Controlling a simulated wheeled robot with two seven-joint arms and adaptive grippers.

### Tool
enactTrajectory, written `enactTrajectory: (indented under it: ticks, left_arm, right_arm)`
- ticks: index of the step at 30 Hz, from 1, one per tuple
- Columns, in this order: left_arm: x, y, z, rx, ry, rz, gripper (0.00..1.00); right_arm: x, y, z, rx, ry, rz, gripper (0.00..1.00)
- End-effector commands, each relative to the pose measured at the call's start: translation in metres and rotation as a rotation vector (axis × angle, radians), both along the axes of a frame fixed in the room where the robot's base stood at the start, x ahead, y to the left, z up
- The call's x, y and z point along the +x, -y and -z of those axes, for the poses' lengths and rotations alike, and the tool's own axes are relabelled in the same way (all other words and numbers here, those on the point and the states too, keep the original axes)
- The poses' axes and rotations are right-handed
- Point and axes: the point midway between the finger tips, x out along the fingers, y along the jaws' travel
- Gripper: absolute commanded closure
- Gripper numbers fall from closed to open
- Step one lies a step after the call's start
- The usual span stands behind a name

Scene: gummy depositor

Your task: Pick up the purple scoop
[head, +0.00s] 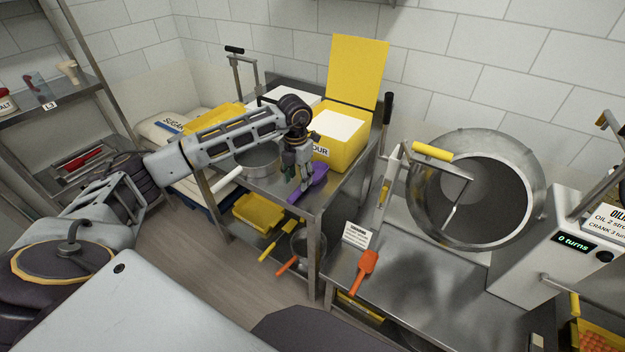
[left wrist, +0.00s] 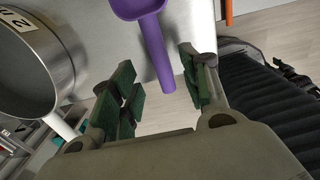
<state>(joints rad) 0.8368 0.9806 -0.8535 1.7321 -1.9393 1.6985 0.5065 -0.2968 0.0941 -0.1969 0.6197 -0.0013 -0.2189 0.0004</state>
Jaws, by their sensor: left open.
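The purple scoop (head: 314,184) lies on the metal table in front of the yellow flour bin, its handle toward the table's front edge. My left gripper (head: 301,183) is over the scoop in the head view and hides part of it. In the left wrist view, the scoop's purple handle (left wrist: 156,52) points down between the open green-padded fingers of my left gripper (left wrist: 160,95). Clear gaps show between the handle and the pads on both sides. The scoop's bowl is cut off at the top of that view. My right gripper is not in view.
A metal pot (head: 259,160) stands left of my left gripper; it also shows in the left wrist view (left wrist: 30,65). The open yellow flour bin (head: 340,146) is just behind. An orange scoop (head: 365,272) lies on the lower-right table beside a large steel drum (head: 468,192).

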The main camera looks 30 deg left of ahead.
Motion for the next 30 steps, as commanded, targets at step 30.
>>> enactTrajectory:
  ticks: [30]
  left_arm:
    - [0.000, 0.000, 0.052, 0.000, 0.000, 0.000, 0.54]
  right_arm:
    - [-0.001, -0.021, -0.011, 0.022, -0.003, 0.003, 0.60]
